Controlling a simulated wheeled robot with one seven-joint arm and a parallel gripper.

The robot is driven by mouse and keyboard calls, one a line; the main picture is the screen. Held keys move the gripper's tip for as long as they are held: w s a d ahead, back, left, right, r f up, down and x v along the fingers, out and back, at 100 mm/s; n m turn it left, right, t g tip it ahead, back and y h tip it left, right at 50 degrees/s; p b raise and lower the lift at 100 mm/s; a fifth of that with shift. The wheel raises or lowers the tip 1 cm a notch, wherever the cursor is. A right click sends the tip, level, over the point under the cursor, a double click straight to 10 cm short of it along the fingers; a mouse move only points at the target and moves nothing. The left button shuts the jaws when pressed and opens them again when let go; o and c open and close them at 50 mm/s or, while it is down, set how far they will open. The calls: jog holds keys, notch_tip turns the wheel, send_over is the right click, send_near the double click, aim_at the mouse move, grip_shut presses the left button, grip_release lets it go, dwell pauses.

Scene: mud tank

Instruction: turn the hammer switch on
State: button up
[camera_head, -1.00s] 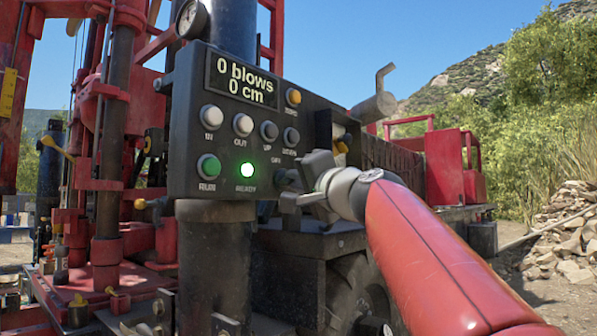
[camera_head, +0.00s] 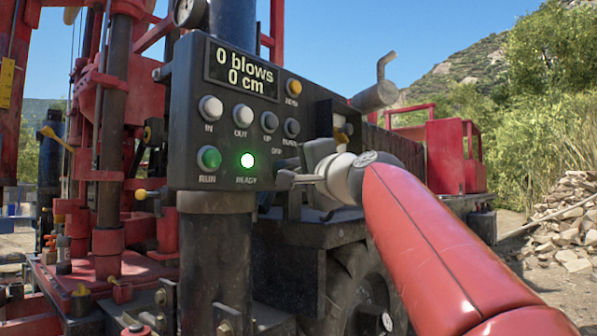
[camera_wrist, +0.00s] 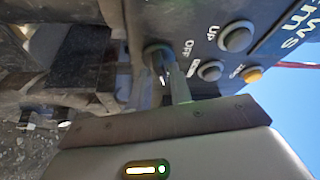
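The dark hammer switch (camera_wrist: 157,54) is at the lower right corner of the black control panel (camera_head: 178,110), by an OFF label. In the wrist view it lies between the tips of my gripper (camera_wrist: 161,80). The fingers are apart, one on each side of it, and I cannot tell whether they touch it. In the head view my gripper (camera_head: 287,178) is at this corner and largely hides the switch. The position of the switch is hard to read.
The panel's display (camera_head: 242,70) reads 0 blows, 0 cm. The READY lamp (camera_head: 248,160) glows green. IN, OUT, UP, DOWN, RUN and ZERO buttons sit close by. The red rig (camera_head: 105,150) stands left; a wheel (camera_head: 365,285) is below.

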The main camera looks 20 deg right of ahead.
jog(key=shift+o, duration=1)
jog(key=b+v, duration=0.2)
jog(key=v, duration=0.5)
jog(key=shift+s, duration=0.4)
jog(key=s+a+f+n+g+h, duration=0.1)
jog(key=s+f+n+g, duration=0.2)
jog(key=f, duration=0.9)
jog(key=s+a+f+n+g+h, duration=0.1)
jog(key=s+a+f+n+g, duration=0.2)
jog(key=f, duration=0.9)
jog(key=s+f+n+g+h, duration=0.1)
jog(key=s+f+n+g, duration=0.2)
jog(key=f, duration=0.9)
jog(key=s+d+f+n+g+h, duration=0.1)
jog(key=s+f+g, duration=0.3)
jog(key=s+f, duration=0.7)
notch_tip(320, 180, down, 4)
jog(key=shift+d+r+n+h, duration=0.15)
jog(key=shift+d+n+h, duration=0.1)
jog(key=shift+n+h, duration=0.4)
